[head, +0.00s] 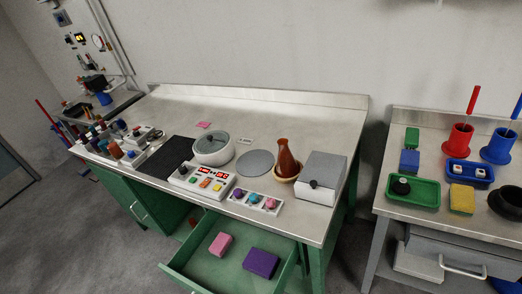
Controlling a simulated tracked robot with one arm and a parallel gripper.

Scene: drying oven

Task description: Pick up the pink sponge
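A pink sponge-like block (221,244) lies in the open green drawer (199,277) under the main workbench, toward the drawer's left side. A purple block (261,263) lies in the same drawer to its right, with a gap between them. A small flat pink piece (203,125) lies on the bench top toward the back; I cannot tell what it is. My gripper is not in view, and nothing visible covers the pink block.
The steel workbench (290,121) holds a round white device (213,148), a control box (202,181), a brown flask (287,158) and a grey box (321,178). A right-hand bench (428,133) carries trays and cups. Grey floor lies in front.

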